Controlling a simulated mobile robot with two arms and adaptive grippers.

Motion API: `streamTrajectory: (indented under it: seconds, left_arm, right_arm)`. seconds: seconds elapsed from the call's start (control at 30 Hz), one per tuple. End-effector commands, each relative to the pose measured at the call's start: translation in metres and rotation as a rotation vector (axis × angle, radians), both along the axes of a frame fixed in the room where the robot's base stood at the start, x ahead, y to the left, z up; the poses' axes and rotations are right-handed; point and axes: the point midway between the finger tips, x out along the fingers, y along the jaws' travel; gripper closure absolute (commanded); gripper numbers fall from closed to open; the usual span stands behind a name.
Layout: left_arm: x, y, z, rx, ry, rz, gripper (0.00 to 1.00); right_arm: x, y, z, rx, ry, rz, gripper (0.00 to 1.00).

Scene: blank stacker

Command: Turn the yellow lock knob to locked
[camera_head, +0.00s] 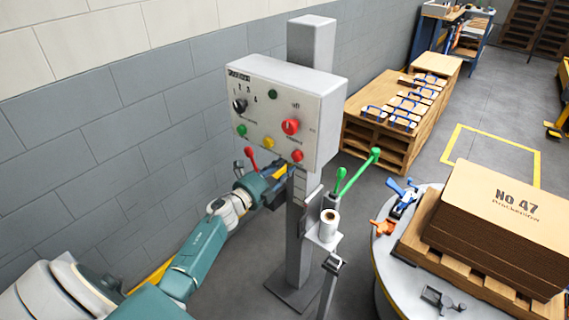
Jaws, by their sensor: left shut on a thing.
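The yellow lock knob (281,171) shows as a small yellow piece just below the grey control box (283,110), by the post. My left gripper (277,184) reaches in from the lower left and is shut on it. The fingers hide most of the knob, so I cannot tell which way it points. A separate round yellow button (268,143) sits on the box's front face. My right gripper is not in view.
A red-tipped lever (250,154) stands close behind my left wrist. Green-tipped levers (358,172) rise right of the post (299,240). A round table (385,262) with a pallet and cardboard stack (497,225) is at right. A block wall is at left.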

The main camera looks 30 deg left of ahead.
Motion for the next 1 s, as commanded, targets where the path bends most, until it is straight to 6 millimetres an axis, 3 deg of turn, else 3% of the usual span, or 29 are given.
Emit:
streamTrajectory:
  seconds: [1.0]
  left_arm:
    - [0.0,0.001,0.0,-0.955,0.076,0.003,0.96]
  right_arm:
    - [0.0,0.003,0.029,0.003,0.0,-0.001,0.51]
